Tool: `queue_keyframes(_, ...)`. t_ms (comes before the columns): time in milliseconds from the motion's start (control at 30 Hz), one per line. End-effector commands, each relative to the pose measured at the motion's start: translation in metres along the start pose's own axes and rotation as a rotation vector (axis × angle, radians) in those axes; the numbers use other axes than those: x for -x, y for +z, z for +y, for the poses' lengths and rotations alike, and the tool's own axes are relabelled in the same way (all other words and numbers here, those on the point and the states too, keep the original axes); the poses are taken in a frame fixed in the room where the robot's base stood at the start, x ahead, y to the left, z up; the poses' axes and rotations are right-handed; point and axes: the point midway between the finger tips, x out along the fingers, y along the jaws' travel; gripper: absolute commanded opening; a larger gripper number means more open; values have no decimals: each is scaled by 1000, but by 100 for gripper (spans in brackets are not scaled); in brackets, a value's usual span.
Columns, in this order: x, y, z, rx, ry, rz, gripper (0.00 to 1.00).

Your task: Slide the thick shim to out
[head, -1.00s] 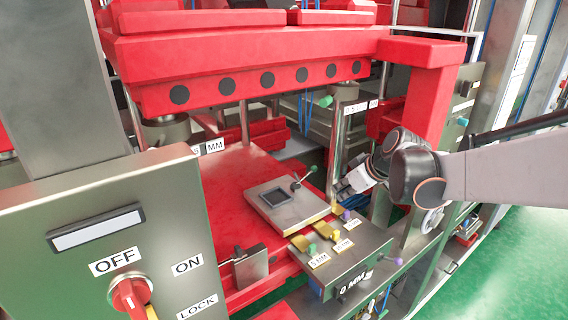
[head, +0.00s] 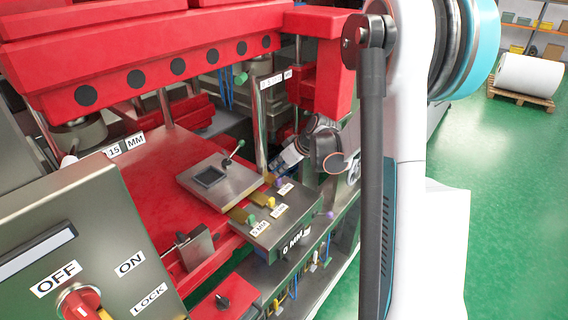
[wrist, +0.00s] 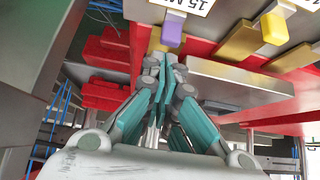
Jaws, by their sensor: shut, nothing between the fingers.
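The thick shim, labelled 15 MM, is a brass piece with a purple knob (head: 281,181), at the far end of the shim row on the grey block. In the wrist view its purple knob (wrist: 174,29) hangs at the top centre, beside the upside-down label. My gripper (wrist: 165,66) is shut and empty, its teal fingers together just below the knob in that picture. In the head view my gripper (head: 277,168) is close to the purple knob; I cannot tell whether they touch. The 10 MM shim's yellow knob (head: 270,202) and the 5 MM shim's green knob (head: 251,221) sit nearer the viewer.
A metal plate (head: 228,174) with a green-tipped lever lies left of the shims on the red bed (head: 150,185). The red upper beam (head: 160,75) hangs above. A control box (head: 105,250) with a red switch stands front left. Open green floor lies at right.

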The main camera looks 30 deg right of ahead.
Motion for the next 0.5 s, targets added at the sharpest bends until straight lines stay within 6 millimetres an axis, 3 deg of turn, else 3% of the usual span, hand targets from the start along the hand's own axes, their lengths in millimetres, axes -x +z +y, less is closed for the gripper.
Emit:
queue_keyframes(200, -21, 0, 0, 0, 0, 1, 0)
queue_keyframes(500, -24, 0, 0, 0, 0, 0, 0)
